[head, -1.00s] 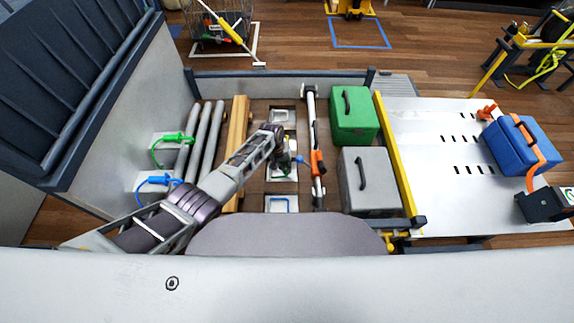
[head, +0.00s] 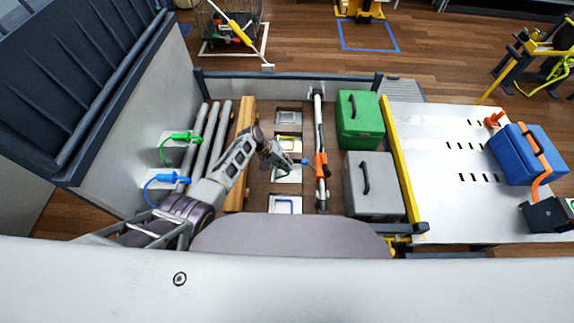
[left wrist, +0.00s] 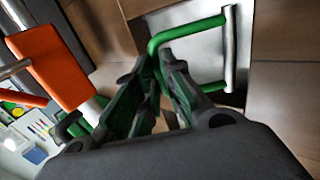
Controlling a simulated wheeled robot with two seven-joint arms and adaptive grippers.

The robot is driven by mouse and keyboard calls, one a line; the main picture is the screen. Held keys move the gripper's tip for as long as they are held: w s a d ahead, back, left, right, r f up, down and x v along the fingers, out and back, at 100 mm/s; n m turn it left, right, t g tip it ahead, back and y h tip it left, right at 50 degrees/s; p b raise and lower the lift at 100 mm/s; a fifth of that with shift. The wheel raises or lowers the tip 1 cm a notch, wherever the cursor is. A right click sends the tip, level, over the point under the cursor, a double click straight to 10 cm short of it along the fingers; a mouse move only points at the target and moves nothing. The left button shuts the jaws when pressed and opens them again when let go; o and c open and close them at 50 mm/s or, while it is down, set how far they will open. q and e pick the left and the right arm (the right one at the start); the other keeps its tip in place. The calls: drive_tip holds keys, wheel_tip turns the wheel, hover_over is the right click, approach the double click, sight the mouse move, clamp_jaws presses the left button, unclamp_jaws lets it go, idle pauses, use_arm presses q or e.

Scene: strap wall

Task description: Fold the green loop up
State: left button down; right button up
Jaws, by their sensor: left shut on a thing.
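The green loop (left wrist: 190,29) is a bent green rod hinged to a silver bar on a pale plate. My left gripper (left wrist: 157,72) is at the loop's free corner, opposite the hinge, with its fingers closed on it. The loop's lower leg shows to the right of the fingers; part of the loop is hidden behind them. In the head view my left gripper (head: 285,160) is over the green loop's plate (head: 287,174), which it partly covers. The loop's tilt is hard to tell. My right gripper is out of view.
A yellow loop (head: 288,143) and a blue loop (head: 285,206) sit on neighbouring plates. An orange-handled bar (head: 321,165) stands close on the right. Grey (head: 373,184) and green (head: 359,120) cases lie beyond it. A wooden beam (head: 246,118) is on the left.

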use_arm(q)
drive_tip(key=c, duration=1.5)
unclamp_jaws()
drive_tip(key=shift+c, duration=0.2)
drive_tip(key=v, duration=1.2)
drive_tip(key=shift+d, duration=0.1)
